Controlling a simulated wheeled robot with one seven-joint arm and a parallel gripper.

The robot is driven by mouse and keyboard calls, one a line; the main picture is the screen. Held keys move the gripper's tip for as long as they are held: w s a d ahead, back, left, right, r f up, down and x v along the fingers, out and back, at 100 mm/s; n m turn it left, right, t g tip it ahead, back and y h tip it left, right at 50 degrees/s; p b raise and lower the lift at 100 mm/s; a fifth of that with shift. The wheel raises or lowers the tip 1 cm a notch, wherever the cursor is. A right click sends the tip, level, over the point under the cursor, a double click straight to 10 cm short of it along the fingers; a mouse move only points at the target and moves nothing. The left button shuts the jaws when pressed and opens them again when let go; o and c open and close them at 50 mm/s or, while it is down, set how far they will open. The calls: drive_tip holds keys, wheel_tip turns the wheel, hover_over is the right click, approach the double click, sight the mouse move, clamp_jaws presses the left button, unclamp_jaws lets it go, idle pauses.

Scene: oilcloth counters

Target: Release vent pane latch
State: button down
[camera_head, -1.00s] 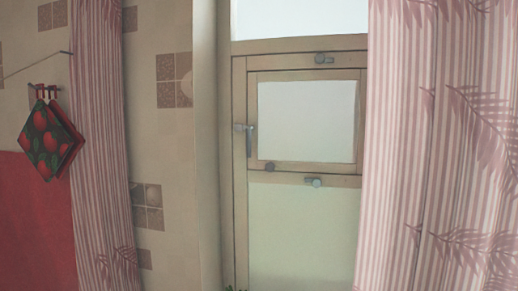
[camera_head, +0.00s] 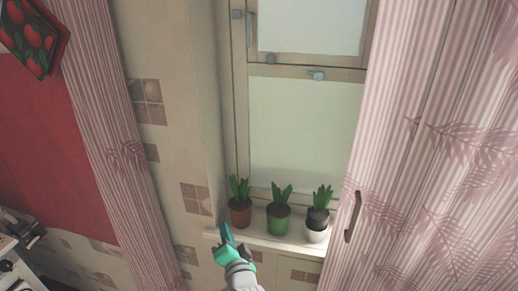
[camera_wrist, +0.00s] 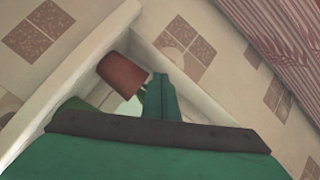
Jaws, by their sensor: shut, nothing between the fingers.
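The small vent pane (camera_head: 310,25) shows only its lower part at the top of the head view, with frosted glass in a pale wooden frame. A grey lever latch (camera_head: 250,30) hangs down on its left side, beside a small block.
Three potted plants stand on the white sill (camera_head: 270,240): a brown pot (camera_head: 240,214), a green pot (camera_head: 278,219) and a white-brown pot (camera_head: 317,232). Striped pink curtains (camera_head: 430,150) hang on both sides. A dark handle (camera_head: 352,217) is at the right curtain.

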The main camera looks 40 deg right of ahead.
drive_tip(key=w+d+r+m, duration=0.2)
drive_tip(key=d+r, duration=0.5)
drive_tip(key=r, duration=0.6)
drive_tip(key=w+d+r+m, duration=0.2)
drive_tip(key=d+r, duration=0.4)
drive_tip(key=r, duration=0.7)
drive_tip(key=s+d+r, duration=0.1)
drive_tip(key=s+r, duration=0.2)
drive_tip(key=r, duration=0.6)
drive_tip(key=s+d+r+m+t, duration=0.1)
drive_tip(key=s+r, duration=0.3)
drive_tip(key=r, duration=0.5)
drive_tip(key=s+d+r+m, duration=0.1)
drive_tip(key=s+d+r, duration=0.1)
drive_tip(key=r, duration=0.7)
drive_tip(key=shift+s+r, duration=0.25)
drive_tip(key=shift+s, duration=0.5)
drive_tip(key=a+x, duration=0.1)
drive_tip(key=x, duration=0.7)
drive_tip(key=a+x, duration=0.1)
drive_tip(key=x, duration=0.4)
drive_tip(key=shift+w+a+r, duration=0.15)
drive_tip(key=shift+w+a, duration=0.2)
